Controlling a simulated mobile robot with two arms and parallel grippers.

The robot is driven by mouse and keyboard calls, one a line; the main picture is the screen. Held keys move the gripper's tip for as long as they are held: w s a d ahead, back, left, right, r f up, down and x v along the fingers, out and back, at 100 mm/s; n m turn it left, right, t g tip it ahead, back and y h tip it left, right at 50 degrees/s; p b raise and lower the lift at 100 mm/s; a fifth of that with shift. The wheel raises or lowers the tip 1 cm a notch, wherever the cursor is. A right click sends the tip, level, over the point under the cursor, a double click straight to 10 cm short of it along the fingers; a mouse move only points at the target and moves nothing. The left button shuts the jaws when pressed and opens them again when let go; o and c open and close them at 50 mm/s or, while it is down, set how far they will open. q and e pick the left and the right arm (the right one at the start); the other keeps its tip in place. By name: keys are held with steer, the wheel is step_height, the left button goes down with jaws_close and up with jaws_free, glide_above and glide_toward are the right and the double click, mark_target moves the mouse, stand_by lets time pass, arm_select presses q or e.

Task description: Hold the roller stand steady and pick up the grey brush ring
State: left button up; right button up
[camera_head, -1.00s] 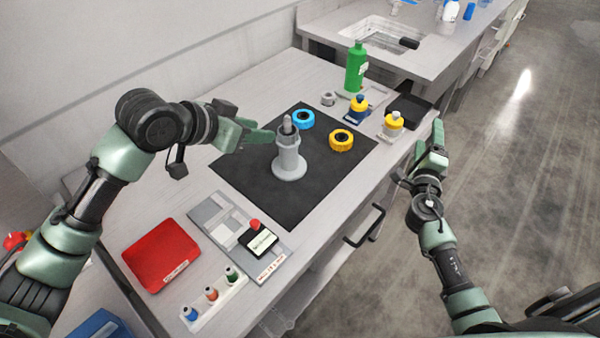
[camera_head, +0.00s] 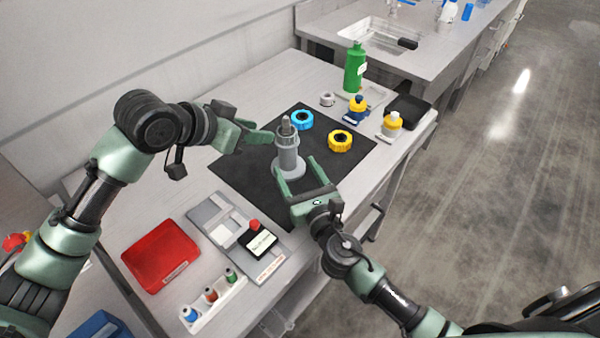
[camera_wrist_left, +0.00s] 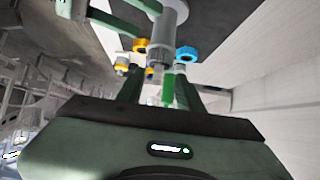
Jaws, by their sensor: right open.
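The grey roller stand (camera_head: 290,158) stands upright on the black mat (camera_head: 250,174), with a dark core on top. A ribbed grey ring, seemingly the grey brush ring (camera_head: 288,141), sits around its upper part; it also shows in the left wrist view (camera_wrist_left: 159,54).
A blue ring (camera_head: 302,120) and a yellow ring (camera_head: 340,141) lie on the mat behind the stand. A red case (camera_head: 160,256) and a vial rack (camera_head: 215,302) lie front left.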

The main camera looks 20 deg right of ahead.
mark_target(291, 159)
steer(key=w, duration=0.6)
steer(key=shift+w+a, duration=0.35)
steer(key=shift+w, duration=0.05)
